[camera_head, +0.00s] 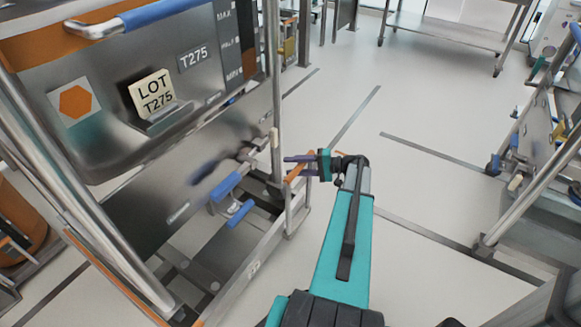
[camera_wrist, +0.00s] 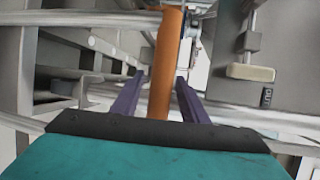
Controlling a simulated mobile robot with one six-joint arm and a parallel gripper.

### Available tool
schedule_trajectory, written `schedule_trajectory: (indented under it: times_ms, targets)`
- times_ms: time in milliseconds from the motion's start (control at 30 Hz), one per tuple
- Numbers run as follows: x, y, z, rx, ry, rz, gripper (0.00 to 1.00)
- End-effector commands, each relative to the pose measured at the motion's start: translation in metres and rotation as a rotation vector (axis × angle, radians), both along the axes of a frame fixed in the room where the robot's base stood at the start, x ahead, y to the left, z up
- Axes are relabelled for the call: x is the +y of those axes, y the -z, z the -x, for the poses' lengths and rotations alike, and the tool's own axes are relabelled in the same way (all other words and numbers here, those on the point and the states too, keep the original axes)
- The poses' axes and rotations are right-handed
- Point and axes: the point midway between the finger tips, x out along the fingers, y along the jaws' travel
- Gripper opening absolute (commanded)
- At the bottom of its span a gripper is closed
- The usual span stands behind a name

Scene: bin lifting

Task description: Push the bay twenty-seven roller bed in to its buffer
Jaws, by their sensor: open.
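My gripper (camera_head: 306,163) reaches from the teal arm to the right side of the steel stand at left. Its purple fingers are open. In the wrist view an orange bar (camera_wrist: 165,65) runs between the two fingers (camera_wrist: 158,95); I cannot tell whether they touch it. In the head view the orange bar (camera_head: 295,172) shows beside the fingers at the stand's corner post. A low steel rail (camera_head: 262,255) with a small label too small to read runs along the stand's base. I cannot tell for certain which part is the bay twenty-seven roller bed.
The stand holds a steel bin (camera_head: 95,110) marked T275 with a LOT T275 card (camera_head: 153,95). A blue-handled lever (camera_head: 228,190) sits below it. Another frame (camera_head: 515,195) stands at right; the floor between (camera_head: 410,190) is clear.

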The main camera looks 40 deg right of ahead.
Motion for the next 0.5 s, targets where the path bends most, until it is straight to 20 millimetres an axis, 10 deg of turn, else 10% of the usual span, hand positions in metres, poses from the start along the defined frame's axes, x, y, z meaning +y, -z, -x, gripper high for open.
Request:
schedule_trajectory:
  times_ms: [500]
  targets:
    - [0.0088, 0.0023, -0.0114, 0.000, -0.001, 0.000, 0.40]
